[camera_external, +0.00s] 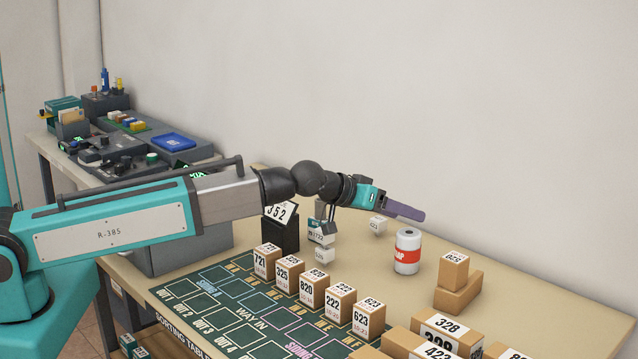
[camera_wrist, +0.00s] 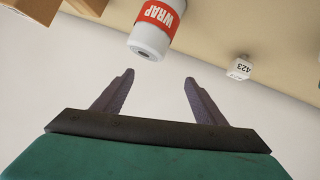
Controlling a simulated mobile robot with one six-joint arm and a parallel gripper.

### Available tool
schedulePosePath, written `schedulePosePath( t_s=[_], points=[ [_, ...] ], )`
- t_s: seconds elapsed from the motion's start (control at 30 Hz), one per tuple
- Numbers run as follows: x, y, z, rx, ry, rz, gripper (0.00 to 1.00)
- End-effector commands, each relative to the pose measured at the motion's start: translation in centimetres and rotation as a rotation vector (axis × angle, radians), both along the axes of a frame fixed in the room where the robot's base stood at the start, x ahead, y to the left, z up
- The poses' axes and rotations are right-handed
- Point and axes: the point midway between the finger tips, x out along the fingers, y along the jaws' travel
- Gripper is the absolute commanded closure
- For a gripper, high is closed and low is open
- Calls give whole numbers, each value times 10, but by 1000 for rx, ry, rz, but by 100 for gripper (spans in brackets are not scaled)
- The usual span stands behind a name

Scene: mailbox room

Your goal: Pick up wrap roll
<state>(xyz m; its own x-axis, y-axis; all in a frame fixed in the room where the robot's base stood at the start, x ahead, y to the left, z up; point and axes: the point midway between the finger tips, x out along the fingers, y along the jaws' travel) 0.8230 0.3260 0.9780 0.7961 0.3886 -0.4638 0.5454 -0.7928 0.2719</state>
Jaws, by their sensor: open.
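The wrap roll (camera_external: 407,252) is a white cylinder with a red label, standing upright on the table towards the back. In the wrist view the wrap roll (camera_wrist: 157,28) shows beyond the fingertips, a little left of centre, with its red WRAP label partly in view. Its far end is cut off by the picture edge. My gripper (camera_external: 420,215) is above the table, up and slightly right of the roll. In the wrist view my gripper (camera_wrist: 159,76) has its two purple fingers spread apart with nothing between them.
A small white 423 block (camera_external: 378,224) stands left of the roll. Stacked cardboard boxes (camera_external: 455,285) stand to its right. Numbered boxes (camera_external: 312,288) line the green sorting mat (camera_external: 240,318). A black 352 holder (camera_external: 282,230) is under my arm. A wall rises behind the table.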

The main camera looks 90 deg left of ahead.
Motion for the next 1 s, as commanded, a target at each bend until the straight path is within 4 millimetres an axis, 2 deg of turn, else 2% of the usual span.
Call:
schedulePosePath(
  t_s=[0.1,0.3,0.77,1.0],
  points=[
    [4,-18,2,149,-21,-88,35],
    [10,-35,13,311,-43,-169,35],
    [12,-37,15,339,-46,-181,35],
    [12,-37,3,338,-45,-181,35]
  ],
)
